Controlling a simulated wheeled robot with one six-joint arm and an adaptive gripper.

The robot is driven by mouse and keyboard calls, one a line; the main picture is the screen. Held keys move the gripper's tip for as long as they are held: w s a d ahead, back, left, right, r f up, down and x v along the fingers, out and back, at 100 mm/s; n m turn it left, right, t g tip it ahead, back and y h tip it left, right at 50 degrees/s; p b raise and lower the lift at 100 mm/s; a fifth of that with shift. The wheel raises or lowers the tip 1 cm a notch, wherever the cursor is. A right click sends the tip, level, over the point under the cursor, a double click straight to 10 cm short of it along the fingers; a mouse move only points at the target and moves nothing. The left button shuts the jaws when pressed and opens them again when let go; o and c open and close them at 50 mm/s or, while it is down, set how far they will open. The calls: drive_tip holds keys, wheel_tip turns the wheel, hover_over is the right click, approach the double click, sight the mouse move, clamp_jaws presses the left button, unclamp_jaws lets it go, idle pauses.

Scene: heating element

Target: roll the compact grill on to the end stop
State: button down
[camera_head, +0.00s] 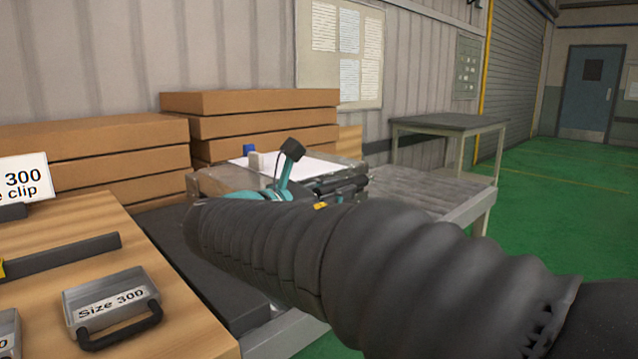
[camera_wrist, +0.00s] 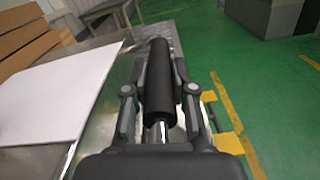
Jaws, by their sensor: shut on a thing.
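The likely compact grill is a low metal unit (camera_head: 207,184) with a flat top, standing behind my arm in the head view. Its metal top (camera_wrist: 118,62) fills the left of the wrist view. My gripper (camera_wrist: 160,75) is shut on a thick black cylindrical handle (camera_wrist: 159,95) at the unit's side, one finger on each side of it. A short bright metal rod shows at the near end of the handle. In the head view my arm hides most of the unit's front and lower part. I cannot make out an end stop in either view.
A white sheet (camera_wrist: 60,95) lies on the metal top, with small blue and grey blocks by it in the head view. Stacked boards (camera_head: 250,125) stand behind. A wooden table (camera_head: 190,325) with a Size 300 bin (camera_head: 105,297) is at left. Green floor (camera_head: 570,200) is open at right.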

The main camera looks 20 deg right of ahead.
drive_tip(key=shift+s+a, duration=0.2)
drive_tip(key=shift+a, duration=0.1)
drive_tip(key=c, duration=0.9)
unclamp_jaws()
drive_tip(key=shift+c, duration=0.2)
drive_tip(key=v, duration=1.2)
